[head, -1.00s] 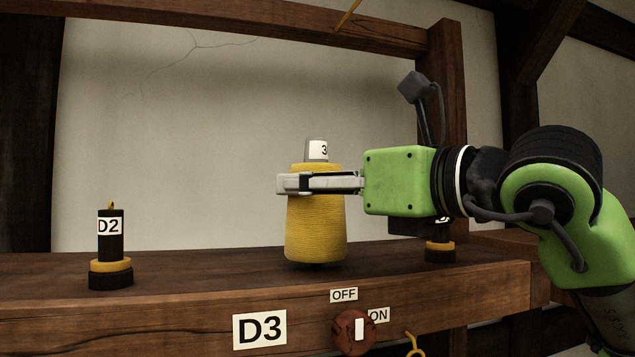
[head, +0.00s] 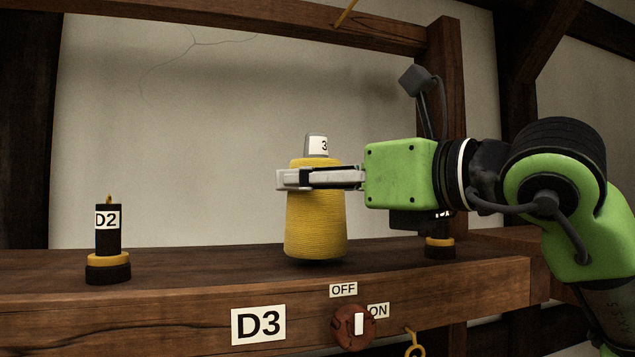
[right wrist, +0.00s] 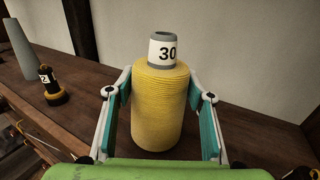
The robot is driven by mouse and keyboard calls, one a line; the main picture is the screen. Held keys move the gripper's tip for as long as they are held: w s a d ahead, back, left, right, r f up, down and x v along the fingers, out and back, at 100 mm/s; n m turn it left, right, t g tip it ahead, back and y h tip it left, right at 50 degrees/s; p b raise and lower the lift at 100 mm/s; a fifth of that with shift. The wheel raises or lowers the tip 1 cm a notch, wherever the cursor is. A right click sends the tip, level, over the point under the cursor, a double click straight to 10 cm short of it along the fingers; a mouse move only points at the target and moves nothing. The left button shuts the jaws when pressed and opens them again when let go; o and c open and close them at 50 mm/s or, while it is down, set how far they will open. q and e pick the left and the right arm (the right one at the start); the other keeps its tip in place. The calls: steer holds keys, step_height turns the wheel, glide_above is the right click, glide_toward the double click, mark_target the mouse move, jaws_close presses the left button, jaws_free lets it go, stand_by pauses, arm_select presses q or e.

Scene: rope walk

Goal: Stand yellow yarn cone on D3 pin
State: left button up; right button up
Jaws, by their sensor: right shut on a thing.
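The yellow yarn cone (head: 315,225) is upright above the shelf, with a grey top tube labelled with a 3; the right wrist view shows the cone (right wrist: 158,110) with 30 on its tube. My right gripper (head: 310,179) is shut on the cone's upper part, with a finger on either side in the right wrist view. The D3 sign (head: 258,325) is on the shelf front, below and left of the cone. No D3 pin shows; I cannot tell whether the cone's dark underside touches the shelf or a pin. My left gripper is not in view.
The D2 pin (head: 107,232), black with a yellow ring, stands left on the shelf (head: 200,272). Another pin (head: 440,247) is partly hidden below my right gripper. A red switch (head: 353,328) is on the shelf front. A grey cone (right wrist: 20,50) stands far left.

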stand_by(0.7)
steer(key=shift+f+b, duration=0.45)
steer(key=shift+b, duration=0.3)
steer(key=o, duration=0.9)
steer(key=shift+o, duration=0.2)
steer(key=shift+s+d, duration=0.2)
steer(key=shift+d, duration=0.05)
steer(key=shift+b+v, duration=1.2)
steer(key=shift+v, duration=1.2)
steer(key=b+v, duration=0.1)
steer(key=v, duration=0.4)
steer(key=shift+s+d, duration=0.15)
steer(key=shift+s, duration=0.1)
